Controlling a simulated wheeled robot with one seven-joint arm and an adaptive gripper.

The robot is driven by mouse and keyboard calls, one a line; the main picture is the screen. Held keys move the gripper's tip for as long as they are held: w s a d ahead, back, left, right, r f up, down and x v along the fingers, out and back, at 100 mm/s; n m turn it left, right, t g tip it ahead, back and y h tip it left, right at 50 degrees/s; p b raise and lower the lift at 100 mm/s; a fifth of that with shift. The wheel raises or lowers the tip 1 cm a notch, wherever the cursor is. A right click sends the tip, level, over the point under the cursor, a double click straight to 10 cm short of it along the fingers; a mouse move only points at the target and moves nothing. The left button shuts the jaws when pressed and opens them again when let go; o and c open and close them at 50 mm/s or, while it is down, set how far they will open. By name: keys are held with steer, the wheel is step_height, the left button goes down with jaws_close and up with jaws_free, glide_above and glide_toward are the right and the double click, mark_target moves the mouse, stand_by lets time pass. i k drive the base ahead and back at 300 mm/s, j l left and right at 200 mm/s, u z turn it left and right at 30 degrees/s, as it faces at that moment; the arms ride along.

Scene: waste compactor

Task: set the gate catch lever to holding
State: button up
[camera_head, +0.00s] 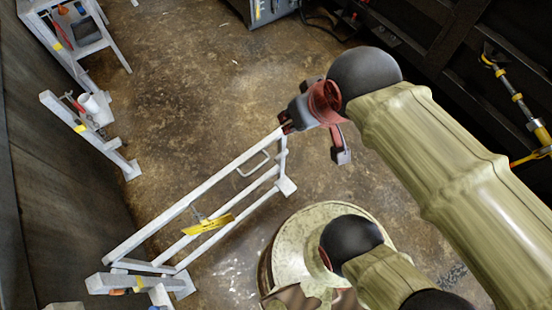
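A white barred gate (190,206) stands open on the floor at the lower left, with a small handle (254,165) and a yellow plate (208,224) on it. My gripper (314,140) is at the upper corner of the gate's free end. Its fingers look spread; one tip is close to the corner, and I cannot tell if it touches. The other hangs to the right over bare floor. A post (107,149) at the left carries a small red-handled part (72,103) and a yellow label. This may be the catch lever; its setting is too small to read.
A white shelf unit (80,46) stands at the upper left by a dark wall. A grey cabinet (262,10) stands at the top. Dark machinery with a yellow-banded cylinder (517,100) is at the right. The floor between post, gate and cabinet is clear.

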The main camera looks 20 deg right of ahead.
mark_target(129, 292)
steer(key=u, duration=1.65)
steer(key=i+j+u, duration=0.35)
steer(key=i+u, duration=0.3)
steer(key=k+j, duration=0.05)
steer(key=k, duration=0.05)
